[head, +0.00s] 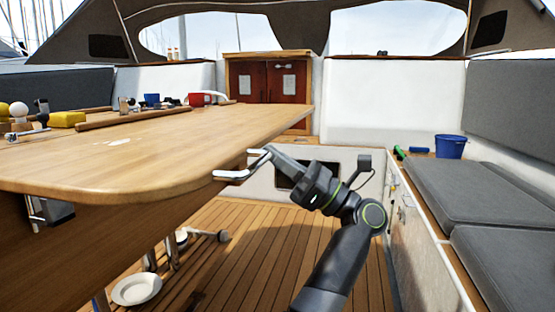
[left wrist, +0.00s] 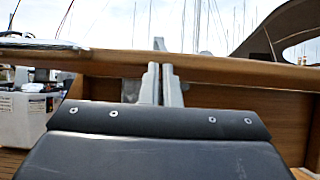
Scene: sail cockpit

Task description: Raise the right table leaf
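The right table leaf (head: 170,150) is a broad wooden panel with a rounded near corner. In the head view it stands out to the right at about table height and looks close to level; I cannot tell any slight tilt. A pale U-shaped handle (head: 243,178) sticks out from its right edge. My left gripper (head: 268,153) is at the handle's outer bar, with its fingers close together and apparently closed around it. In the left wrist view the pale fingers (left wrist: 160,84) stand side by side against the wooden edge (left wrist: 220,68). My right gripper is out of view.
A yellow sponge (head: 66,119), a red mug (head: 203,99) and other small items lie on the table beyond a wooden rail (head: 135,117). A grey-cushioned bench (head: 465,188) with a blue bucket (head: 450,146) runs along the right.

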